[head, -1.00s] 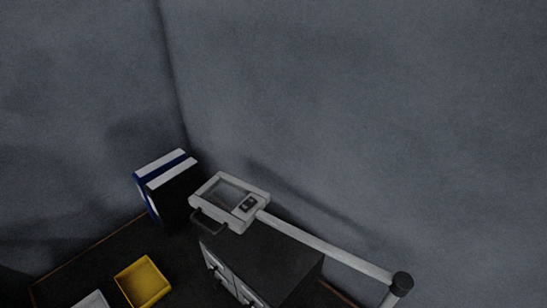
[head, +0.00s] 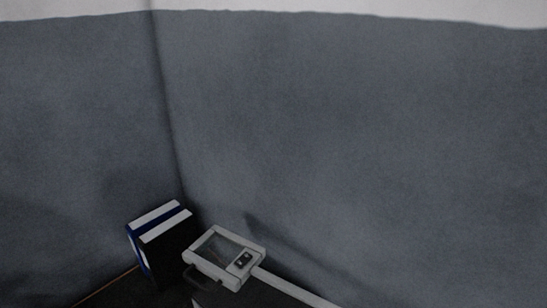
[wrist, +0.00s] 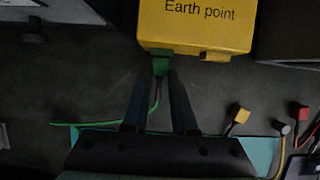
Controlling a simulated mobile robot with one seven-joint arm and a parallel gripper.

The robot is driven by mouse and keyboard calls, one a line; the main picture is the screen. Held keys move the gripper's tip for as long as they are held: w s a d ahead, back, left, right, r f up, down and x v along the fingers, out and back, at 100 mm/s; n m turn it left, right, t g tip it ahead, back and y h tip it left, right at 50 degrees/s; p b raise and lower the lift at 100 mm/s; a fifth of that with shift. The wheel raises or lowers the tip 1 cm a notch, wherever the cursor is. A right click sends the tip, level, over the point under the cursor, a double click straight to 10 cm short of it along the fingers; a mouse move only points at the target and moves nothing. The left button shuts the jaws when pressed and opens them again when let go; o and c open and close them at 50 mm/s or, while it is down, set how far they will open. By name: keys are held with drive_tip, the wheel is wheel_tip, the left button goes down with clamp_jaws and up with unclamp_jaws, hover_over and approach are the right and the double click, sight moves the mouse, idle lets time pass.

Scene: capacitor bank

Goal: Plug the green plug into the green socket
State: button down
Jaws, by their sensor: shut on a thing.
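In the wrist view my gripper (wrist: 159,80) is shut on the green plug (wrist: 160,64). A green wire (wrist: 85,124) runs back from the plug between the fingers and off to the left. The plug lies against the lower edge of the yellow box (wrist: 197,30) marked "Earth point", left of a small yellow socket (wrist: 213,56) on that edge. The green socket cannot be told apart from the plug here, so I cannot tell whether the plug is inserted or only touching. The head view shows neither gripper nor plug.
In the wrist view a yellow plug (wrist: 240,114), a red plug (wrist: 299,110) and a pale round plug (wrist: 284,128) lie on the dark surface at right. A dark box (wrist: 290,30) stands right of the yellow one. The head view shows binders (head: 160,232) and a grey instrument (head: 225,258).

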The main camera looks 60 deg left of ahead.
drive_tip(key=c, duration=0.6)
unclamp_jaws()
drive_tip(key=p+v, duration=0.1)
drive_tip(key=v, duration=1.2)
